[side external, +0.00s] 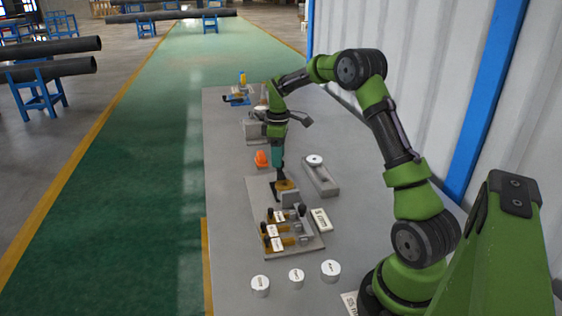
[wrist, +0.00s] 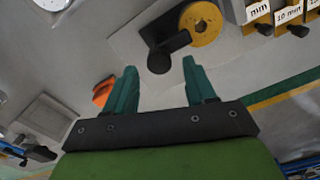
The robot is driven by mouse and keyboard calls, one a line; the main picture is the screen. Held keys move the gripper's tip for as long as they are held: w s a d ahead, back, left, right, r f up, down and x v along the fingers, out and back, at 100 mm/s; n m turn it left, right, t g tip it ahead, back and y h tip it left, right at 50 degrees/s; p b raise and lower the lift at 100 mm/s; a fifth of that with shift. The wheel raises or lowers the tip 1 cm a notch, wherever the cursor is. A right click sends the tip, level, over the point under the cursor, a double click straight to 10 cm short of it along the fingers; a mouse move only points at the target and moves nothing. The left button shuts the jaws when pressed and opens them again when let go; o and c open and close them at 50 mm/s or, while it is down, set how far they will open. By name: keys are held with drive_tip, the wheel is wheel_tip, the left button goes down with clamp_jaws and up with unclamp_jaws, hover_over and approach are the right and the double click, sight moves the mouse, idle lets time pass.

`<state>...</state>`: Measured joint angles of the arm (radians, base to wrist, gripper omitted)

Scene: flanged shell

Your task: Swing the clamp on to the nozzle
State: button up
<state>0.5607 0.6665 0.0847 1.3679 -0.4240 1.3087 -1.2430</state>
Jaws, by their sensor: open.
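A yellow disc (wrist: 201,23), likely the nozzle, has a dark centre and sits on a grey plate. It also shows low under my gripper in the side view (side external: 287,185). A black arm with a rounded end (wrist: 162,52), likely the clamp, lies beside the disc and touches or overlaps its left edge. My gripper (wrist: 159,66) is open and empty, its two teal fingers apart. In the wrist view the black rounded end lies between and just beyond the fingertips. In the side view my gripper (side external: 279,177) points down close above the plate; contact cannot be told.
An orange object (side external: 261,158) is behind left, and a grey block with a white disc (side external: 320,176) is to the right. Several white cylinders (side external: 296,276) stand near the front.

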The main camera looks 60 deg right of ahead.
wheel_tip(320, 180, up, 15)
idle(0.5)
drive_tip(key=s+a+m+t+y, duration=0.1)
drive_tip(key=s+a+m+t, duration=0.2)
drive_tip(key=s+a, duration=0.7)
drive_tip(key=s+a+m+t+y, duration=0.1)
drive_tip(key=s+a+m+t, duration=0.3)
drive_tip(key=s+a, duration=0.6)
drive_tip(key=a+m, duration=0.1)
drive_tip(key=a, duration=0.6)
drive_tip(key=shift+s+a+f+m, duration=0.2)
drive_tip(key=shift+a+m, duration=0.1)
drive_tip(key=shift+a, duration=0.05)
